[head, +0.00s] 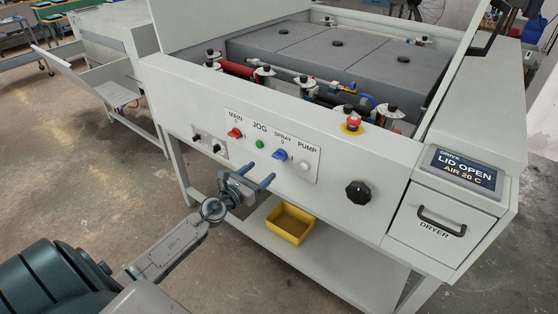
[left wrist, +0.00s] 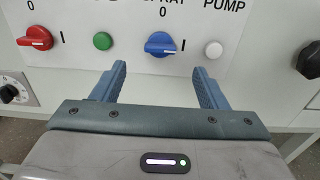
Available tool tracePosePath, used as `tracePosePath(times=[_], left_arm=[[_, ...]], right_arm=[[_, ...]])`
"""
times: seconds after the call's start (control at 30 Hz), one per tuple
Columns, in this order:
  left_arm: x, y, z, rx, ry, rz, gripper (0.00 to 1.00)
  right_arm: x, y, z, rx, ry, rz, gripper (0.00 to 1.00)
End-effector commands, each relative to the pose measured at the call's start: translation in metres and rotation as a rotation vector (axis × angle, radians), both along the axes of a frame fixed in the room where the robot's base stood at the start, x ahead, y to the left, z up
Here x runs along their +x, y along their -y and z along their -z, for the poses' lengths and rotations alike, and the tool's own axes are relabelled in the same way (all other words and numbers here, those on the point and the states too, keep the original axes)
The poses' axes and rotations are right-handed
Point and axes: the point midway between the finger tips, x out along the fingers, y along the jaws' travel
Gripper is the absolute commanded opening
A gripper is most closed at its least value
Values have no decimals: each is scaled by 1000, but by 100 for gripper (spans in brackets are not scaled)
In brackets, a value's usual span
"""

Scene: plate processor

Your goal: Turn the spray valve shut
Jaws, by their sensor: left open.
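The spray valve (head: 279,154) is a blue lever knob on the white label panel, under the word SPRAY. My left gripper (head: 262,170) is open and empty in front of the panel, just below and left of the knob. In the left wrist view its two blue fingers (left wrist: 160,85) point at the panel, spread either side of the knob and apart from it. My right gripper is not in view.
A red MAIN knob (left wrist: 35,38) and a green JOG button (left wrist: 103,41) sit left of the blue knob. A white PUMP button (left wrist: 214,50) is close on its right. A black knob (head: 358,191) is further right. A yellow bin (head: 290,224) stands on the shelf below.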

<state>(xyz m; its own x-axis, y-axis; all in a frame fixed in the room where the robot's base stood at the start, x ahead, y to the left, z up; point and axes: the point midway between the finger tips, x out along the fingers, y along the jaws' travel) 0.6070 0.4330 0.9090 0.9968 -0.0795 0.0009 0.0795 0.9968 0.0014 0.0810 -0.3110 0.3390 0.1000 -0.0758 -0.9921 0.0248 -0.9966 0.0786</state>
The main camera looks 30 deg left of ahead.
Motion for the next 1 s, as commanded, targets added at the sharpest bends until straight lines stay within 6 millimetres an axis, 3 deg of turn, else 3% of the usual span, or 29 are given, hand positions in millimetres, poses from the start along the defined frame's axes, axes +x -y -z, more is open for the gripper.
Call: tracePosePath(times=[0.2, 0.4, 0.6, 0.87, 0.9, 1.0], left_arm=[[40, 3, -1, -4, 3, -3, 67], [67, 5, 0, -3, 1, -2, 67], [79, 6, 0, -4, 0, -2, 67], [80, 6, 0, -3, 0, -1, 67], [80, 6, 0, -3, 0, -1, 65], [80, 6, 0, -3, 0, -1, 46]], right_arm=[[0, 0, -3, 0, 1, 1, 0], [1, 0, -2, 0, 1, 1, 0], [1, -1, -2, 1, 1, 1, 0], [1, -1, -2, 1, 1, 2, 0], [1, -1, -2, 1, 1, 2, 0], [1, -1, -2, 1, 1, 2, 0]])
